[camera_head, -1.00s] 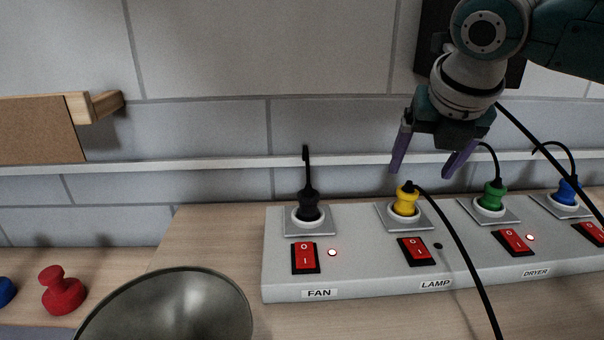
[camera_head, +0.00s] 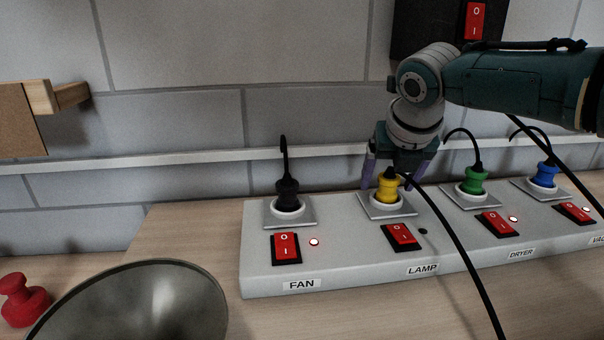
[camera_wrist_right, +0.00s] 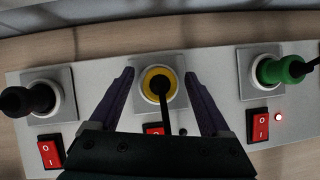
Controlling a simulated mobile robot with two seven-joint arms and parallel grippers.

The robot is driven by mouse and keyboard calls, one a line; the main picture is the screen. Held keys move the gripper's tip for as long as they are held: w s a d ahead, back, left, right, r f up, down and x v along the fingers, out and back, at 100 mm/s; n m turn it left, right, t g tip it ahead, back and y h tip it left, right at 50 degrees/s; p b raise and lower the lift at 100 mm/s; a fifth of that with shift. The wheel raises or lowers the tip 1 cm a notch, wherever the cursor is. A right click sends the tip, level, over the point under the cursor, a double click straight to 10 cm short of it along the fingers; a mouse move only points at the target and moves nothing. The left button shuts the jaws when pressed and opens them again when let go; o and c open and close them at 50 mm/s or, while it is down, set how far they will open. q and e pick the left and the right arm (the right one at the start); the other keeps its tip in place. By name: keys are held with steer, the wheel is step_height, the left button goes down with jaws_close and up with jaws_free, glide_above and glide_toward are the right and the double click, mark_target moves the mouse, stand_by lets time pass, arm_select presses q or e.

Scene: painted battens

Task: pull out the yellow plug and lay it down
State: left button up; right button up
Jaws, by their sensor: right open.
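The yellow plug (camera_head: 387,187) sits upright in the LAMP socket of the grey power strip (camera_head: 340,262). Its black cord leaves the top and runs down to the right. My right gripper (camera_head: 396,180) is open, with its purple fingers on either side of the yellow plug. In the right wrist view the plug (camera_wrist_right: 158,84) lies between the fingertips (camera_wrist_right: 158,82), with a gap on each side. The lamp's small light (camera_head: 423,231) is dark. My left gripper is not in view.
A black plug (camera_head: 287,195) stands left, with a green plug (camera_head: 474,180) and a blue plug (camera_head: 545,174) to the right. Red switches, such as the LAMP switch (camera_head: 401,235), line the strip's front. A metal bowl (camera_head: 140,305) and a red knobbed object (camera_head: 22,300) stand at the lower left.

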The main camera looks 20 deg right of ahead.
mark_target(387, 172)
jaws_close()
steer(key=c, duration=0.6)
jaws_free()
jaws_close()
steer(key=shift+r, duration=0.1)
steer(key=shift+r+p, duration=1.5)
steer(key=shift+p, duration=0.05)
